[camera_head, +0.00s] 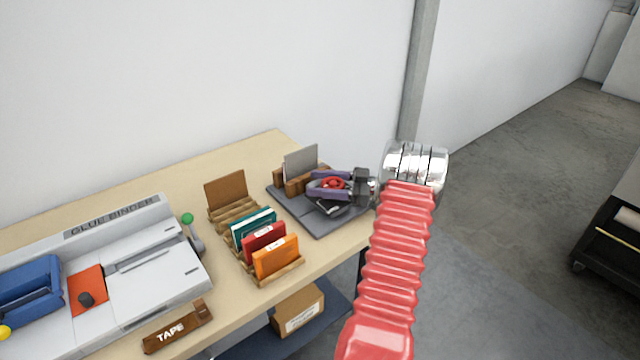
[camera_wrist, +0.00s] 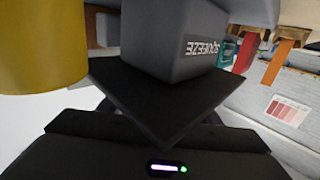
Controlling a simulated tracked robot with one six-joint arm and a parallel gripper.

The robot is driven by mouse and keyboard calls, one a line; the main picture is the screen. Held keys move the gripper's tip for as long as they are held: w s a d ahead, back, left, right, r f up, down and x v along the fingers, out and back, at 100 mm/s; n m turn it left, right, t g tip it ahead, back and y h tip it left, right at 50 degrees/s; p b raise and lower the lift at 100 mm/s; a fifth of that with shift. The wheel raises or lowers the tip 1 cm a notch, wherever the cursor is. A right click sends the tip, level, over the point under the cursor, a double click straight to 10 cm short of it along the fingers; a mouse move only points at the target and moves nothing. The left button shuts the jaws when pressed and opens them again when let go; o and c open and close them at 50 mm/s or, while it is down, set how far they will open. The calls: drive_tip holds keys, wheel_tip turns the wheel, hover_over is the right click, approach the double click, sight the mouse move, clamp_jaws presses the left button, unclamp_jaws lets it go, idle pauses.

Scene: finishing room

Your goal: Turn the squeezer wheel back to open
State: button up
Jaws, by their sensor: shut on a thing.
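The squeezer wheel (camera_head: 333,183) is a small red wheel on the squeezer at the right end of the bench. My gripper (camera_head: 336,185) reaches in from the right and is shut on the wheel, with purple parts on both sides of it. A grey plate stands upright behind, by brown blocks.
The squeezer stands on a dark grey base board (camera_head: 318,226). To its left is a wooden rack (camera_head: 288,279) with teal, red and orange booklets. The glue binder (camera_head: 150,250) and a tape block (camera_head: 178,327) lie further left. A yellow cylinder (camera_wrist: 42,45) fills the wrist view's upper left.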

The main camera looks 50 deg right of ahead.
idle(0.3)
drive_tip(key=o, duration=1)
drive_tip(key=shift+o, duration=0.2)
drive_tip(key=v, duration=1.3)
drive_tip(key=shift+s+d, duration=0.2)
drive_tip(key=shift+s, duration=0.15)
drive_tip(key=shift+s+f, duration=0.1)
drive_tip(key=shift+s, duration=0.05)
